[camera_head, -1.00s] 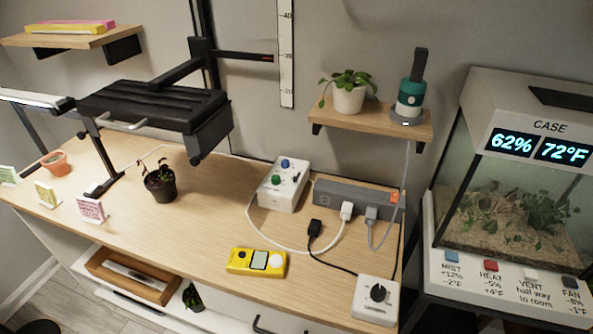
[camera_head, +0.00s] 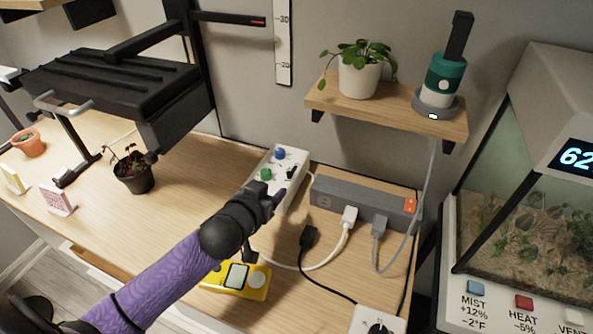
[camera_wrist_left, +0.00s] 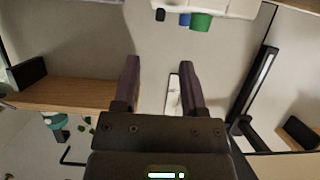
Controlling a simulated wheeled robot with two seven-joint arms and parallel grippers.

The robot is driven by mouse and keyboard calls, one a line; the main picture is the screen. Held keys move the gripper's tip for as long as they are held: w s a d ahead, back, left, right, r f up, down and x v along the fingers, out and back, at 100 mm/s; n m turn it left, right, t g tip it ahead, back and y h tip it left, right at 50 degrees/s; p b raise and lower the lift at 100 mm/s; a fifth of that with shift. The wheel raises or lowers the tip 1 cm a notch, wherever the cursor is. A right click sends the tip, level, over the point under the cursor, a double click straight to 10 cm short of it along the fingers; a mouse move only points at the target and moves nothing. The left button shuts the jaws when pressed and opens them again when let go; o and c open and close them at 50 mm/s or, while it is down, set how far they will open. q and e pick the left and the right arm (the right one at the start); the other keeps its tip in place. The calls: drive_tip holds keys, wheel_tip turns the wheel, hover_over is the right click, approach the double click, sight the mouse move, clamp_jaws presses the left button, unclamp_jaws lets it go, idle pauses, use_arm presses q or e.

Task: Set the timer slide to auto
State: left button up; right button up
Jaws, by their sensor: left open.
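The white timer box (camera_head: 291,158) lies on the bench in front of the wall. Its top carries a blue knob (camera_head: 280,153), a green knob (camera_head: 266,174) and a small black slide (camera_head: 291,173). In the left wrist view the box (camera_wrist_left: 228,8) is cut off at the top edge, with the black slide (camera_wrist_left: 160,15) left of the knobs. My left gripper (camera_head: 272,196) is over the near end of the box and hides part of it. In the wrist view its fingers (camera_wrist_left: 160,65) are apart, with nothing between them. I cannot tell the slide's setting.
A grey power strip (camera_head: 365,203) with plugs and cables lies right of the box. A yellow device (camera_head: 256,281) is partly behind my left arm. A wall shelf (camera_head: 330,98) holds a potted plant (camera_head: 359,80). A black-dial box (camera_head: 378,325) sits at the front.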

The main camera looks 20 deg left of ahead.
sight(289, 173)
use_arm(q)
drive_tip(key=b+x, duration=0.4)
drive_tip(key=x, duration=0.5)
drive_tip(key=shift+s, duration=0.1)
drive_tip(key=shift+w+f, duration=0.15)
drive_tip(key=shift+w, duration=0.25)
use_arm(e)
drive_tip(key=shift+g, duration=0.4)
drive_tip(key=s+d+f, duration=0.1)
drive_tip(key=s+f, duration=0.1)
drive_tip(key=f, duration=0.1)
drive_tip(key=s+d+f, duration=0.1)
drive_tip(key=shift+d+f, duration=0.2)
drive_tip(key=shift+d, duration=0.1)
use_arm(q)
drive_tip(key=shift+c, duration=0.2)
clamp_jaws()
use_arm(e)
drive_tip(key=shift+w, duration=0.35)
drive_tip(key=shift+a, duration=0.1)
drive_tip(key=shift+s, duration=0.4)
drive_tip(key=shift+w+h, duration=0.15)
drive_tip(key=shift+h, duration=0.15)
